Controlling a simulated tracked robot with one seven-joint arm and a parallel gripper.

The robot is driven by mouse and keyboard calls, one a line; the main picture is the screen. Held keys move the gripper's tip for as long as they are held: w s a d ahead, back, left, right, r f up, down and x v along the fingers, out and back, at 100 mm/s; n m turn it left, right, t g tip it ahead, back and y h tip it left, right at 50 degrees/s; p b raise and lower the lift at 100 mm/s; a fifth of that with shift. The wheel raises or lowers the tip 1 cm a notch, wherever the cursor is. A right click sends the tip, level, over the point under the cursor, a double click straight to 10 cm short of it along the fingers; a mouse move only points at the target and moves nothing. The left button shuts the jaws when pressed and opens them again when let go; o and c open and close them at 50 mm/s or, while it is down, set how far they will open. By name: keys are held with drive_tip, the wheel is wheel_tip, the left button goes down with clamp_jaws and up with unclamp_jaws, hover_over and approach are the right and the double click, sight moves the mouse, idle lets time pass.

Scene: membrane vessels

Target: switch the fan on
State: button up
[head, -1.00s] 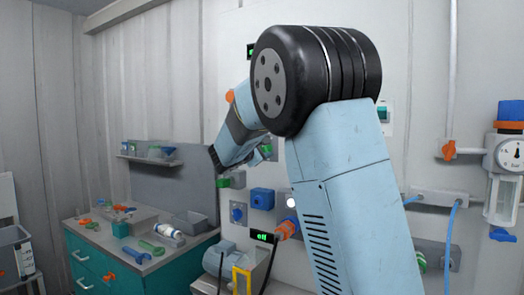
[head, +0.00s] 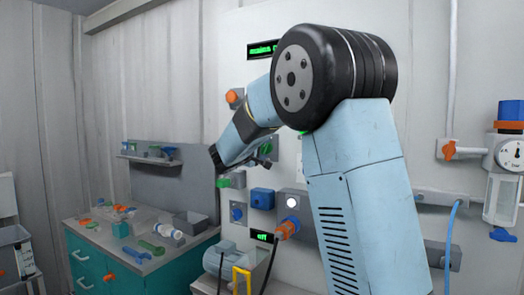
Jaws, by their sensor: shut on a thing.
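My gripper (head: 262,157) is small and dark in the head view, at the wall panel. It seems shut on a small green part (head: 266,148), mostly hidden by the fingers. I cannot tell whether this part is a switch. My arm covers much of the panel to the right of it. No fan can be made out for sure. A grey motor-like machine (head: 228,262) stands low by the wall, under a small display (head: 262,237) with green text that seems to read off.
A second display (head: 263,49) hangs high on the panel. An orange plug (head: 287,227) with a dark cable sits in a socket below a white round button (head: 292,203). A teal bench (head: 110,272) with loose tools stands left. A gauge unit (head: 507,155) is at right.

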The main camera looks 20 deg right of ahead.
drive_tip(key=shift+f+m, duration=0.25)
drive_tip(key=shift+m, duration=0.35)
drive_tip(key=o, duration=1)
drive_tip(key=shift+r, duration=0.15)
drive_tip(key=shift+s+a, duration=0.1)
drive_tip(key=v, duration=1.3)
drive_tip(key=shift+s+a, duration=0.2)
